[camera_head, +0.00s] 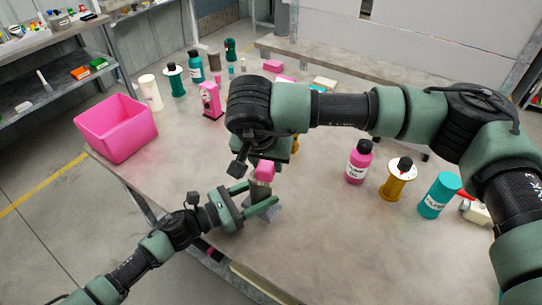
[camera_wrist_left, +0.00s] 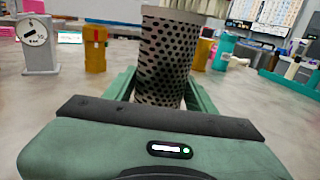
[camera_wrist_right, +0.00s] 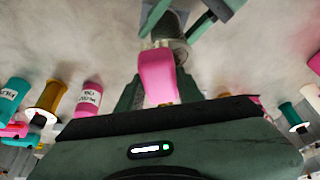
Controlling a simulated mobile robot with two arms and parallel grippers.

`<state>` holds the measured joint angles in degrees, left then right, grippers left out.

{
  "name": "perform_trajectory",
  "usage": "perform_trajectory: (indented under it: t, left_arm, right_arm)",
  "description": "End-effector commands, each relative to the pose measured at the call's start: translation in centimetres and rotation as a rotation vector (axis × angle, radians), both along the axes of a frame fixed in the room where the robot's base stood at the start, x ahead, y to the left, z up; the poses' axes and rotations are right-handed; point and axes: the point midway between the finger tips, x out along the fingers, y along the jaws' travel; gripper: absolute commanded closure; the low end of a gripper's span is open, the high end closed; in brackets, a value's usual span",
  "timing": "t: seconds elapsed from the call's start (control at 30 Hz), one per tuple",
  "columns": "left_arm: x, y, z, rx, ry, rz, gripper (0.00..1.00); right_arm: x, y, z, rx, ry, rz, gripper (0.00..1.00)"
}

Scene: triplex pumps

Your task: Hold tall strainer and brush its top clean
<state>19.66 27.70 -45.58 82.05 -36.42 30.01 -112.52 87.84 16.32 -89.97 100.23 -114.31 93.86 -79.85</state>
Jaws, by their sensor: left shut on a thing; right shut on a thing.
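The tall strainer (camera_wrist_left: 165,50) is a grey-brown cylinder full of round holes. My left gripper (camera_head: 262,198) is shut on it and holds it upright at the table's front edge. The strainer (camera_head: 260,189) is mostly hidden by the fingers in the head view. My right gripper (camera_head: 268,158) points down above it, shut on a pink brush (camera_head: 264,171). In the right wrist view the pink brush (camera_wrist_right: 157,78) ends right at the strainer's top (camera_wrist_right: 178,48). I cannot tell whether the brush touches it.
A pink bin (camera_head: 117,130) stands at the table's left edge. A magenta bottle (camera_head: 358,162), a yellow spool (camera_head: 397,178) and a teal cylinder (camera_head: 439,195) stand at the right. Several bottles and parts stand at the back. The table's front middle is clear.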

Motion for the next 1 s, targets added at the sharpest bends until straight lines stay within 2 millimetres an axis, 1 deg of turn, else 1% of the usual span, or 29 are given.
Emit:
perform_trajectory:
  t: [0.03,0.57,1.0]
  left_arm:
    - [0.0,0.0,0.0,-0.001,0.0,0.0,0.88]
    - [0.0,0.0,0.0,0.0,-0.001,0.0,0.88]
    - [0.0,0.0,0.0,-0.001,0.0,0.0,0.88]
  right_arm:
    - [0.3,0.4,-0.3,0.0,0.002,0.0,1.0]
    - [3.0,4.4,-0.2,0.0,0.001,0.0,1.0]
    - [0.7,1.0,-0.2,-0.002,0.002,0.0,1.0]
